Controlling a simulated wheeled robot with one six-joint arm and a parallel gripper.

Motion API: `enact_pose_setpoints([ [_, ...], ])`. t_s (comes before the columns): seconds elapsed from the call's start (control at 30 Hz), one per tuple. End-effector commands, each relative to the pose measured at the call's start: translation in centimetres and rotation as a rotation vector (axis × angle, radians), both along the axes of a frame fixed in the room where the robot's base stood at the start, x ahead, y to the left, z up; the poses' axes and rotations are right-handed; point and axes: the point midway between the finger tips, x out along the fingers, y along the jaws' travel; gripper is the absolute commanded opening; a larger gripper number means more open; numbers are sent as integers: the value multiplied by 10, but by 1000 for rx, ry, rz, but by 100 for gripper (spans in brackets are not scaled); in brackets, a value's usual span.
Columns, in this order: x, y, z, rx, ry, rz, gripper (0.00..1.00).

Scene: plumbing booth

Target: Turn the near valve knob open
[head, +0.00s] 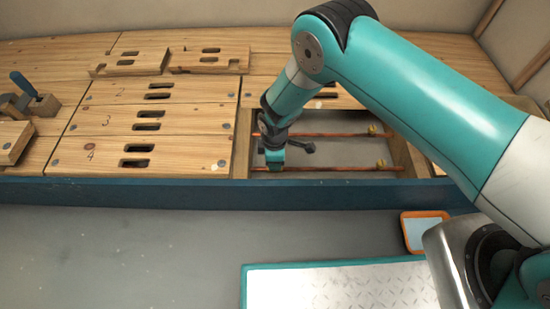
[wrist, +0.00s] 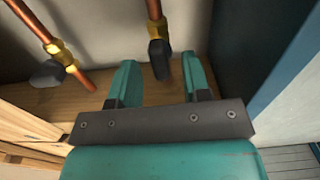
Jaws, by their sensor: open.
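The near copper pipe (wrist: 154,8) carries a brass fitting (wrist: 155,28) with a dark near valve knob (wrist: 160,58) in the wrist view. My gripper (wrist: 160,68) is open, with one teal finger on each side of this knob in the picture; I see no clear contact. A second dark knob (wrist: 48,73) sits on the far pipe (wrist: 84,80), left of the fingers. In the head view my gripper (head: 274,160) is low in the floor opening at its left end, over the near pipe (head: 335,168). It hides the near knob there.
The opening has a wooden frame (head: 242,145) close on the left. Brass fittings (head: 381,163) sit on the pipes at the right. Slotted wooden panels (head: 165,119) cover the left side. A blue front edge (head: 150,194) runs close before the opening. An orange-rimmed item (head: 425,232) lies lower right.

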Motion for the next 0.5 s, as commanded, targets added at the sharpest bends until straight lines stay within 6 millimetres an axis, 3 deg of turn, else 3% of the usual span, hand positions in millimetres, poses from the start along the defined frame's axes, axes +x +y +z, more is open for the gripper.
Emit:
enact_pose_setpoints([
  [0.5,1,0,128,1,-2,0,44],
])
